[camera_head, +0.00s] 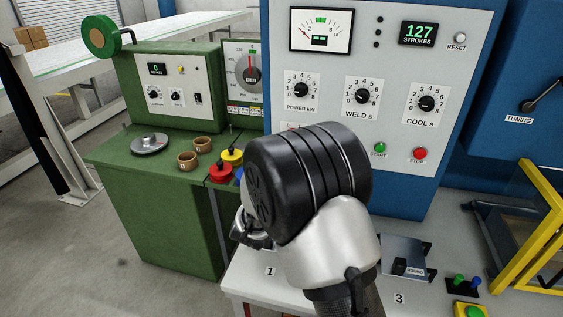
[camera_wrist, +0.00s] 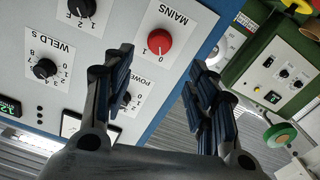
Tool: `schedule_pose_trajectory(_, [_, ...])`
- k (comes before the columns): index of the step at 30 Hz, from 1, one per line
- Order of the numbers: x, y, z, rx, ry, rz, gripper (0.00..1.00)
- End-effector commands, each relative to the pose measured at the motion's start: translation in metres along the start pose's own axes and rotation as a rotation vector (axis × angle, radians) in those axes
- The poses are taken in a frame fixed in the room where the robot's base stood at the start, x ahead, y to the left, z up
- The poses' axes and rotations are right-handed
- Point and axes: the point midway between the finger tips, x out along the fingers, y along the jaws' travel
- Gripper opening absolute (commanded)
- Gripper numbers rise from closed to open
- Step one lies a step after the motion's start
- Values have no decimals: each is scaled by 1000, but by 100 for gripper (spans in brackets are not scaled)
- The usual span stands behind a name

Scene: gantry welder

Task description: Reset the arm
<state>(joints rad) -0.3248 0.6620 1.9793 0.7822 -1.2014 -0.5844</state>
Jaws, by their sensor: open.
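My gripper (camera_wrist: 158,68) shows its two dark, ridged fingers wide apart in the wrist view, with nothing between them. Its camera view is turned over and faces the welder panel (camera_wrist: 205,22). The red MAINS knob (camera_wrist: 159,41) shows beyond the fingers, and the left finger partly covers the POWER dial (camera_wrist: 126,99). In the head view my arm's black and silver wrist stands in front of the panel's lower left. Only a bit of my gripper (camera_head: 252,232) shows there, and the MAINS knob is hidden behind my arm.
The blue-framed welder panel (camera_head: 470,60) carries several dials, a green START button (camera_head: 380,148) and a red STOP button (camera_head: 420,154). A green bench (camera_head: 160,215) holds small brown cups (camera_head: 187,161) and red and yellow knobs. A yellow-framed guard (camera_head: 540,215) stands at right.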

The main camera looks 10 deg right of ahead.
Motion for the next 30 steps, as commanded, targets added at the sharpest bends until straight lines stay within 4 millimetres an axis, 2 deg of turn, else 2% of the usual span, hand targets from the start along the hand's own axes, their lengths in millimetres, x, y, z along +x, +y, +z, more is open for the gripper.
schedule_pose_trajectory(4, [0,1,-4,13,-10,-15,52])
schedule_pose_trajectory(8, [-4,3,-24,68,-63,-103,52])
schedule_pose_trajectory(11, [-19,7,-44,125,-141,-219,52])
schedule_pose_trajectory(14, [-47,14,-60,162,-239,-340,52])
schedule_pose_trajectory(18, [-103,34,-68,175,-389,-477,52])
schedule_pose_trajectory(22, [-166,63,-61,149,-544,-562,52])
schedule_pose_trajectory(26, [-235,103,-40,103,-713,-593,52])
schedule_pose_trajectory(30, [-305,149,-10,45,-887,-567,52])
